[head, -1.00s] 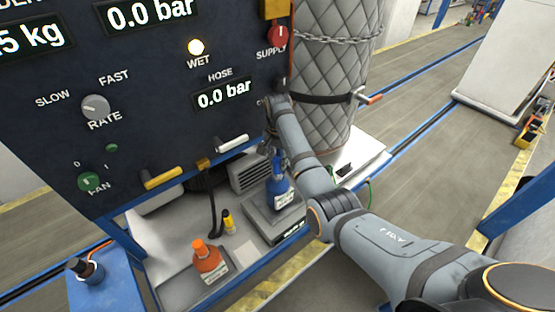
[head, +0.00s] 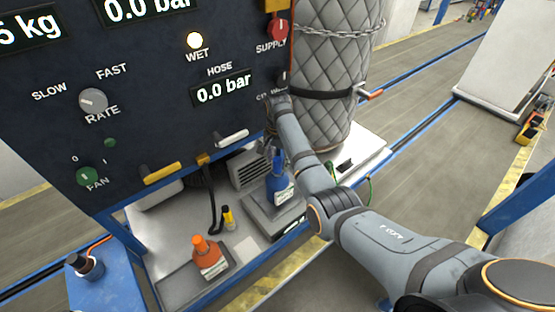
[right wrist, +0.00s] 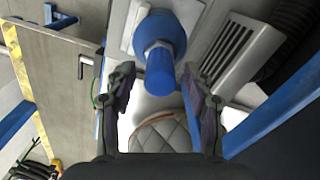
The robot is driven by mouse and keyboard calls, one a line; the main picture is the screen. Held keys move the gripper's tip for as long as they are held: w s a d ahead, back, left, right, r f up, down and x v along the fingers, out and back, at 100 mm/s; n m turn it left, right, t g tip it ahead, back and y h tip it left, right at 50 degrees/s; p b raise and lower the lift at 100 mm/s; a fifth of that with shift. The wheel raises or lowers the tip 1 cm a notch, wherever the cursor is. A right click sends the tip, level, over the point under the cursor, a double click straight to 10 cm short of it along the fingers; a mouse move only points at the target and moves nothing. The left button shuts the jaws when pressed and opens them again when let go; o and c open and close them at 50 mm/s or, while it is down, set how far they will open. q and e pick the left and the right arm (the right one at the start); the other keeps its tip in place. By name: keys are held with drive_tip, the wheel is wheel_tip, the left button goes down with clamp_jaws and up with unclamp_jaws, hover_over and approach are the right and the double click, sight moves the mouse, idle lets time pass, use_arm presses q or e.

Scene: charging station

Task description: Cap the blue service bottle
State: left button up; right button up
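The blue service bottle (head: 279,190) stands upright on the grey scale in the low bay of the panel, its label facing front. In the right wrist view its round blue shoulder (right wrist: 160,33) shows, with a pale ring at the neck and a blue cylindrical top (right wrist: 160,75). I cannot tell whether this top is a separate cap. My right gripper (right wrist: 158,80) is open, with one finger on each side of the blue top and a gap visible on both sides. In the head view the right gripper (head: 269,146) is partly hidden by its own arm. My left gripper is not in view.
An orange bottle (head: 208,257) and a small yellow-and-black item (head: 228,217) stand left of the scale (head: 268,222). A dark hose (head: 211,200) hangs there. A dark-topped bottle (head: 85,266) stands on a blue stand. A quilted tank (head: 325,80) rises behind my arm.

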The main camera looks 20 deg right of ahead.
sight(277, 159)
drive_tip(key=shift+r, duration=0.25)
wheel_tip(277, 159, up, 7)
idle(0.4)
idle(0.5)
